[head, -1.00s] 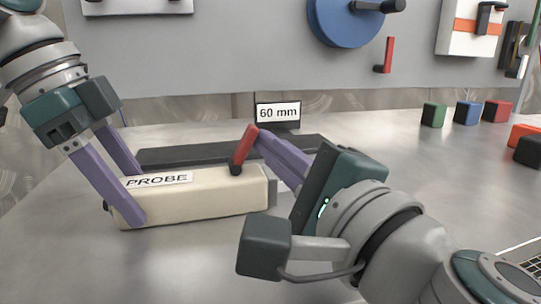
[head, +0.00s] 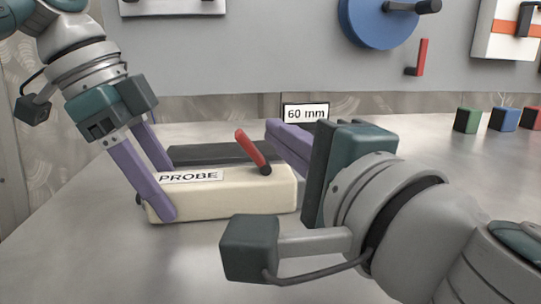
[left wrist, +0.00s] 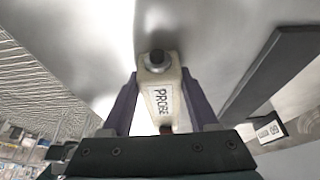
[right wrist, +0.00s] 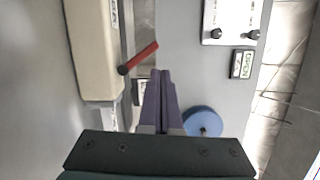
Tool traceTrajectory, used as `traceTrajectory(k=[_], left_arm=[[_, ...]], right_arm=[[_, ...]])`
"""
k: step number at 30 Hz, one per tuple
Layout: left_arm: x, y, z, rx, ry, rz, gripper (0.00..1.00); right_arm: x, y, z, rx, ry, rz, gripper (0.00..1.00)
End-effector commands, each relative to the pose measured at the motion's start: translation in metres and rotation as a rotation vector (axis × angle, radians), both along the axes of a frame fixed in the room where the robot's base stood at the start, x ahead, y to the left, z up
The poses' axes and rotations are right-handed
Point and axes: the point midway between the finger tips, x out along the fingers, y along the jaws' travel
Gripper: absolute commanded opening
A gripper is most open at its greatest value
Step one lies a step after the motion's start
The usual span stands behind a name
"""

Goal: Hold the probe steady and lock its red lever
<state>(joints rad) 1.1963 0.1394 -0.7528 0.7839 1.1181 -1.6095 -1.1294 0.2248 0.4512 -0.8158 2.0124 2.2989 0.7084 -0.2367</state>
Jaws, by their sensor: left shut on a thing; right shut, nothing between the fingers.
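The cream probe (head: 235,199) lies on the steel table, its PROBE label facing me. My left gripper (head: 157,209) is shut on the probe's left end; the left wrist view shows the probe (left wrist: 158,85) between its fingers. The red lever (head: 252,150) stands on top near the probe's right end, tilted to the left. My right gripper (head: 285,135) is shut and empty, just right of the lever in the head view. In the right wrist view the red lever (right wrist: 140,57) is up and left of the shut fingers (right wrist: 161,78), apart from them.
A dark flat slab (head: 208,154) lies behind the probe. A 60 mm sign (head: 306,113) stands behind. Green (head: 467,120), blue (head: 504,119) and red blocks sit at the right. A wall panel carries a blue disc (head: 378,22) and a red handle (head: 422,57).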

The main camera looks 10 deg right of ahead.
Motion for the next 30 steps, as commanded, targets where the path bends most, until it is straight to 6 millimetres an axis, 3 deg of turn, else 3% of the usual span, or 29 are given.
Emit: traceTrajectory(k=[16,21,30], left_arm=[[0.000,0.000,-0.001,0.001,0.001,0.001,0.00],[0.000,0.000,-0.001,0.001,0.001,0.001,0.00],[0.000,0.000,-0.001,0.001,0.001,0.001,0.00]], right_arm=[[-0.085,-0.017,0.011,-0.001,0.004,0.001,0.00],[-0.095,-0.019,0.014,0.000,0.001,0.001,0.00],[-0.095,-0.019,0.014,0.000,0.000,0.001,0.00]])
